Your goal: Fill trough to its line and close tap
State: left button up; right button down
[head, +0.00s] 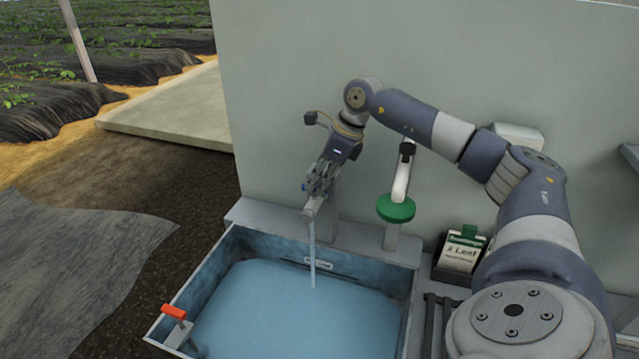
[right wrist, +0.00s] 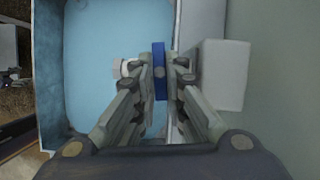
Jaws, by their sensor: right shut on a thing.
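The trough (head: 228,243) is a grey, open basin holding blue water (head: 290,310). On its back inner wall are a dark line and a small white label (head: 318,264); the water surface lies a little below them. A tap (head: 312,208) over the back edge pours a thin stream (head: 312,255) into the water. My right gripper (head: 318,188) is at the tap. In the right wrist view its fingers (right wrist: 160,85) are closed on the tap's blue handle (right wrist: 159,58). The gripper hides most of the tap body. My left gripper is not in view.
A green handwheel (head: 396,208) on a pipe stands right of the tap. A red-handled lever (head: 174,311) sits at the trough's front left. A card holder (head: 460,252) stands to the right. A plain wall (head: 290,60) rises behind.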

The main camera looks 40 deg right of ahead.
jog(key=shift+r+m+t+h, duration=0.1)
jog(key=shift+m+t+h, duration=0.2)
jog(key=shift+m, duration=0.5)
jog(key=c, duration=1.6)
grip_release()
jog(key=shift+c, duration=0.2)
jog(key=v, duration=1.2)
jog(key=shift+a, duration=0.1)
